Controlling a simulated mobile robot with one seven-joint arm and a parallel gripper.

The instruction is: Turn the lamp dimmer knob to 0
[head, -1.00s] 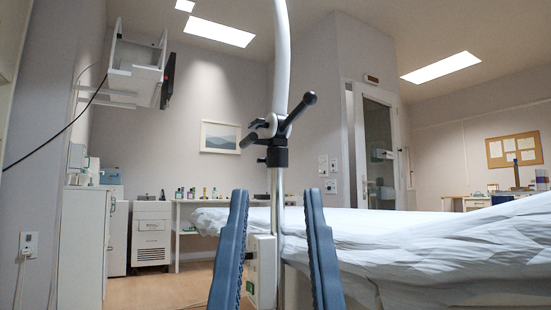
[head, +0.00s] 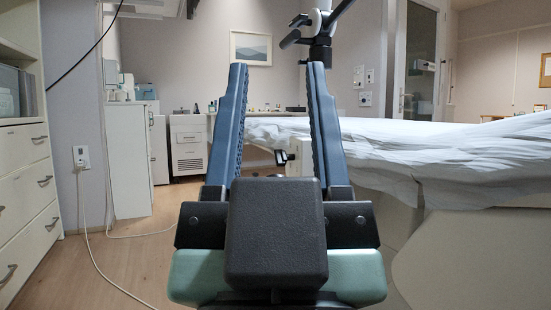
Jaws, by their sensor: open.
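A black clamp with lever handles (head: 320,35) sits on the lamp pole, behind and above the right fingertip. A white box (head: 300,157) shows between the fingers, near the right one, beside the couch. A small dark part is at its left side; I cannot tell whether it is the dimmer knob. The right finger hides part of the box and pole. The lamp head is out of view.
The couch with a crumpled white sheet (head: 450,150) fills the right side. A drawer cabinet (head: 25,190) stands at the left edge, and a white cabinet (head: 128,165) farther back. A cable runs over the open wooden floor (head: 150,250) at left.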

